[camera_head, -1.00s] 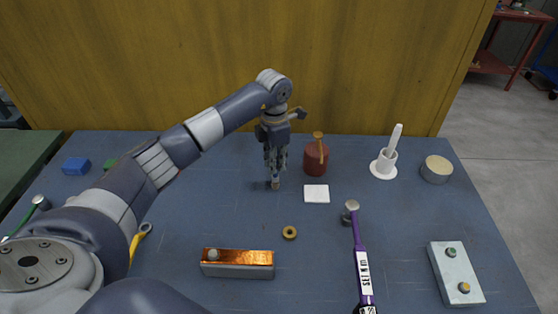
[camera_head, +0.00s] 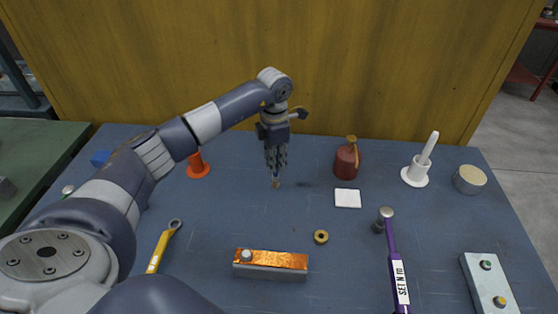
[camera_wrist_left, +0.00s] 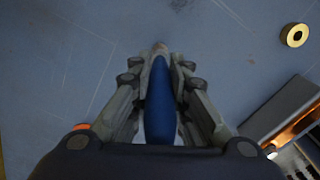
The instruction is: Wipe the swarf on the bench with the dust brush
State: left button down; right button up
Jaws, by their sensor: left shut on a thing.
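My left gripper (camera_head: 276,165) is above the middle of the blue bench (camera_head: 215,225), pointing down. It is shut on a slim blue thing (camera_wrist_left: 158,105) with a small tan tip, which looks like the dust brush. In the head view only its tan tip (camera_head: 276,184) shows below the fingers, close to the bench top; I cannot tell whether it touches. The fingers hide most of the rest. I cannot make out swarf clearly; a faint dark mark (camera_wrist_left: 178,5) shows at the top of the wrist view. My right gripper is not in view.
A red-brown bottle (camera_head: 346,162) and white square (camera_head: 347,198) are right of the gripper. An orange stand (camera_head: 198,168) is left. A brass ring (camera_head: 321,237), copper-topped block (camera_head: 270,264), purple-handled hammer (camera_head: 396,265) and yellow wrench (camera_head: 163,245) lie nearer. A white holder (camera_head: 415,178) stands right.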

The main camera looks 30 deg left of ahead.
pick_arm(q)
jog(key=shift+s+a, duration=0.2)
jog(key=shift+a, duration=0.2)
notch_tip(320, 180, up, 5)
jog(key=shift+f+p, duration=0.15)
jog(key=shift+p, duration=1.1)
jog(key=shift+r, duration=0.35)
notch_tip(320, 180, up, 3)
jog(key=shift+f+p, duration=0.1)
jog(key=shift+p, duration=0.95)
jog(key=shift+a, duration=0.15)
